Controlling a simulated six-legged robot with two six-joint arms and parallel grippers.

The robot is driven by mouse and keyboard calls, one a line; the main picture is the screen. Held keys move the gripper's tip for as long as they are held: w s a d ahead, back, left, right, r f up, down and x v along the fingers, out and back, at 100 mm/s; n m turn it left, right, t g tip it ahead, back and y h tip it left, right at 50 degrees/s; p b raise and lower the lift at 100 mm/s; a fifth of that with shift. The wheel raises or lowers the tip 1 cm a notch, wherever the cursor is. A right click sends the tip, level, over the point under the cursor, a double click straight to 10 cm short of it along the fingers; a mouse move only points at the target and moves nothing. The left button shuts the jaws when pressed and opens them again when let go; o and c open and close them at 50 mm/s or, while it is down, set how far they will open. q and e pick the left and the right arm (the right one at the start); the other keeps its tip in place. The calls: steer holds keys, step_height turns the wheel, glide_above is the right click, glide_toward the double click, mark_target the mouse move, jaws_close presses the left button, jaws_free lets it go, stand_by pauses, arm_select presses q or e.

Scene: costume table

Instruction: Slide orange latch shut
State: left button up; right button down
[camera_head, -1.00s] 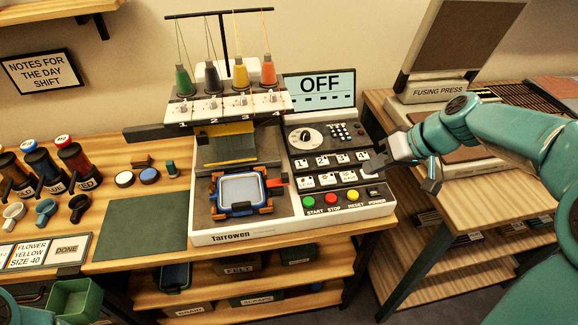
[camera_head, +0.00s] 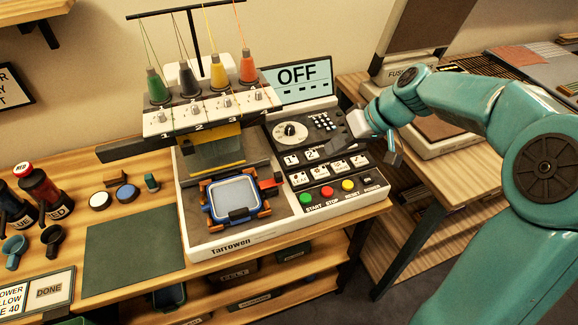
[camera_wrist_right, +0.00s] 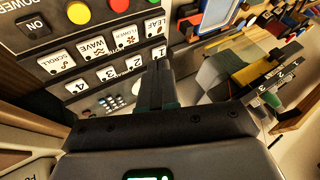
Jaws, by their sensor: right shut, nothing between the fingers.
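The embroidery machine (camera_head: 226,246) stands on the wooden table with a blue-rimmed hoop (camera_head: 236,196) in a holder with orange-brown corner clamps. A red-orange tab, which looks like the orange latch (camera_head: 268,184), sticks out at the hoop's right side; whether it is open or shut is hard to tell. My right gripper (camera_head: 338,145) is shut and empty over the button panel, to the right of the latch and apart from it. In the right wrist view the shut fingers (camera_wrist_right: 157,82) are in front of the pattern buttons, with part of the hoop at the top. My left gripper is out of view.
The control panel has a screen reading OFF (camera_head: 298,75), a dial (camera_head: 290,131), and green, red and yellow buttons. Thread cones stand above the hoop. A green mat (camera_head: 135,247) lies left of the machine. A fusing press (camera_head: 440,145) stands on the right table.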

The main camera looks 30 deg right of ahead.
glide_above(310, 180)
step_height(310, 180, down, 7)
steer(key=shift+f, duration=0.15)
steer(key=a, duration=0.1)
steer(key=a+p, duration=0.1)
steer(key=w+a, duration=0.1)
steer(key=shift+w+a+f, duration=0.1)
steer(key=shift+a+f, duration=0.05)
steer(key=shift+f, duration=0.1)
steer(key=shift+a+p, duration=0.3)
steer(key=shift+a, duration=0.15)
steer(key=shift+w+f, duration=0.1)
